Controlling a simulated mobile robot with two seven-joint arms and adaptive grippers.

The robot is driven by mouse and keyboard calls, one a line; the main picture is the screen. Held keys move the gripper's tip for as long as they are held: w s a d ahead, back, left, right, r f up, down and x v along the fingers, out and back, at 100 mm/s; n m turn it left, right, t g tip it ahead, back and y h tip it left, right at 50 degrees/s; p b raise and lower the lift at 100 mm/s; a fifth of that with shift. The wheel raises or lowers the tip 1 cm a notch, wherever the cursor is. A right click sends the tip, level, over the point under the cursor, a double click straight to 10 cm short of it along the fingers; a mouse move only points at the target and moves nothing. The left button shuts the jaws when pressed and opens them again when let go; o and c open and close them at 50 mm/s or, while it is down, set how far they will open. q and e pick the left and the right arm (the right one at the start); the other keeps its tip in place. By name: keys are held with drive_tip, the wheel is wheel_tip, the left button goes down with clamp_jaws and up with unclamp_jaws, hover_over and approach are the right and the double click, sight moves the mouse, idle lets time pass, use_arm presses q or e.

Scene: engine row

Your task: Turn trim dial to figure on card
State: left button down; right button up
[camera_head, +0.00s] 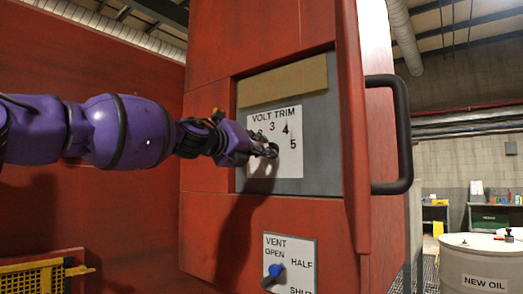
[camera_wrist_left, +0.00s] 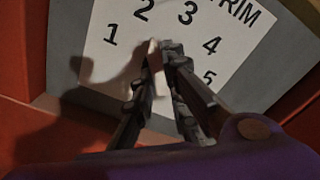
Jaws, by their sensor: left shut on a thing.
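The trim dial (camera_head: 272,150) sits on a white plate (camera_head: 291,165) marked VOLT TRIM, mostly hidden by my gripper. In the head view the figures 3, 4 and 5 show. In the left wrist view the plate (camera_wrist_left: 115,70) shows 1 to 5 around the dial. My left gripper (camera_head: 266,150) is shut on the dial. In the left wrist view its fingers (camera_wrist_left: 160,62) are close together, with a pale edge between them below the gap between 2 and 3. Where the dial points is unclear. A tan strip (camera_head: 283,82) above the plate shows no readable figure. My right gripper is out of view.
Below is a VENT plate (camera_head: 304,262) with a blue knob (camera_head: 275,271). A black handle (camera_head: 402,135) stands out on the right of the red cabinet (camera_head: 215,225). A yellow grille (camera_head: 35,277) is at lower left. A NEW OIL drum (camera_head: 470,262) stands at right.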

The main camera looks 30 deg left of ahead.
use_arm(q)
drive_tip(key=shift+f, duration=0.15)
idle(0.3)
drive_tip(key=c, duration=1.8)
unclamp_jaws()
drive_tip(key=shift+o, duration=0.2)
drive_tip(key=s, duration=1.2)
drive_tip(key=shift+a, duration=0.45)
drive_tip(key=shift+w, duration=0.1)
